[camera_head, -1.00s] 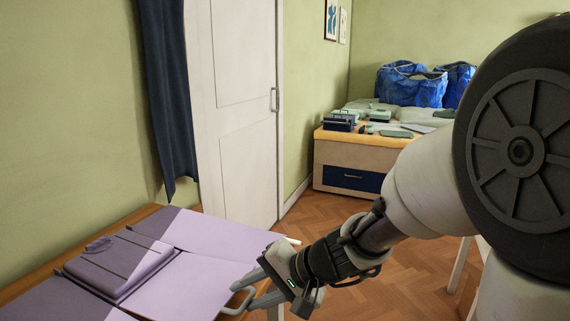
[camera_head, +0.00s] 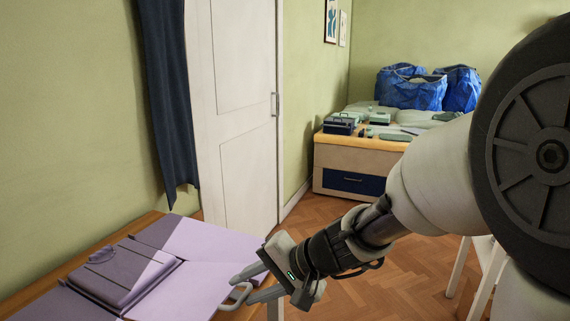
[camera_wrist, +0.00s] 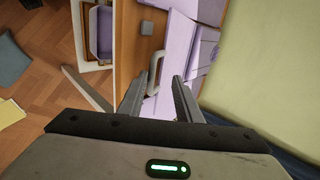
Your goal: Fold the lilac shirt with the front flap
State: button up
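The lilac shirt (camera_head: 120,273) lies as a compact, flat bundle on a lilac folding board (camera_head: 212,243) on a wooden table. Its collar faces the wall side. The board's panels look flat, and a pale loop handle (camera_head: 236,296) sticks out at the near right edge. In the wrist view the handle (camera_wrist: 154,73) stands just beyond and between my fingertips. My gripper (camera_head: 241,290) is open, with one finger on each side of the handle; I cannot tell whether either touches it. The shirt is hard to make out in the wrist view.
An open drawer holding a lilac bin (camera_wrist: 101,32) is below. A bed (camera_head: 350,155) with blue bags (camera_head: 412,90) stands at the back. Floor between is clear.

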jog(key=d+r+p, duration=0.2)
jog(key=r, duration=0.1)
jog(key=s+r+p, duration=0.1)
jog(key=r, duration=0.1)
jog(key=shift+s+d, duration=0.1)
jog(key=shift+d, duration=0.3)
